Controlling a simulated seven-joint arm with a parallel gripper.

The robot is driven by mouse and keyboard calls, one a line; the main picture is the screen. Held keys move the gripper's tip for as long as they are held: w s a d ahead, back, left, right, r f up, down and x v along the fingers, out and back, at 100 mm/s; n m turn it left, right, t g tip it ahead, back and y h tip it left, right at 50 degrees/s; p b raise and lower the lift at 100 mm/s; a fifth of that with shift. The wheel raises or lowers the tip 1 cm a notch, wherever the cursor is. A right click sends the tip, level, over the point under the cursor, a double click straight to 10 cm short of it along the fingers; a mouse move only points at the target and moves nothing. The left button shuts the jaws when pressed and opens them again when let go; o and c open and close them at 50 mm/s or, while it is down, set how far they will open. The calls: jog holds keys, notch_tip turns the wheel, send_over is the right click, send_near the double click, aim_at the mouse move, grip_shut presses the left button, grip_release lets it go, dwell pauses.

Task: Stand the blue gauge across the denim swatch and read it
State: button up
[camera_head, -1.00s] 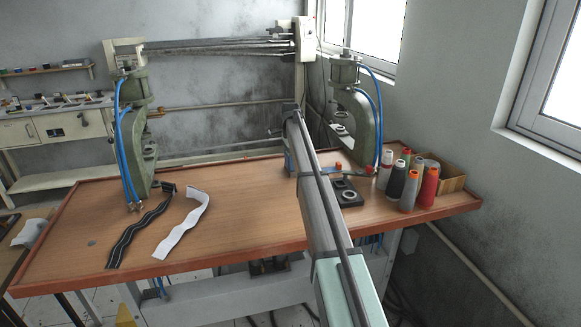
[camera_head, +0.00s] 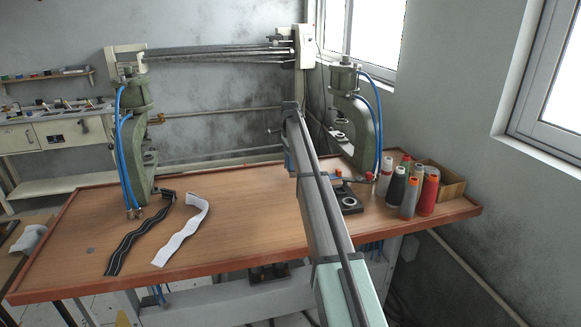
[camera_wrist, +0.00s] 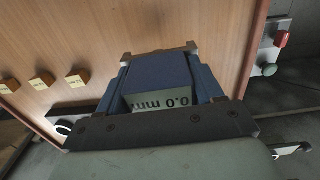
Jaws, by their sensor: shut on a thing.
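My gripper (camera_wrist: 160,54) is shut on the blue gauge (camera_wrist: 158,75), which fills the middle of the wrist view. Its pale display faces the camera and reads 0.0 mm, upside down in the picture. The gauge is over or in front of the wooden tabletop; I cannot tell whether it touches anything. In the head view my arm hides most of the gripper, and a small blue part (camera_head: 288,160) shows at its far end. I cannot make out the denim swatch in either view; it may be hidden by the gauge or my arm.
Three small labelled wooden blocks (camera_wrist: 41,78) lie left in the wrist view; red (camera_wrist: 282,39) and green buttons are at right. The wooden table (camera_head: 240,215) carries a black strip (camera_head: 138,238), a white strip (camera_head: 182,232), two green presses and several thread spools (camera_head: 429,192).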

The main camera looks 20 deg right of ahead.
jog(key=r, duration=0.5)
jog(key=shift+d+r, duration=0.35)
jog(key=shift+d, duration=0.05)
jog(key=s+d+f, duration=0.2)
jog(key=d, duration=0.8)
jog(key=shift+s+d+f, duration=0.3)
jog(key=shift+s+f, duration=0.1)
jog(key=shift+f, duration=0.1)
jog(key=shift+f, duration=2.45)
jog(key=shift+f, duration=0.45)
jog(key=o, duration=1.3)
notch_tip(320, 180, up, 14)
jog(key=shift+f, duration=0.1)
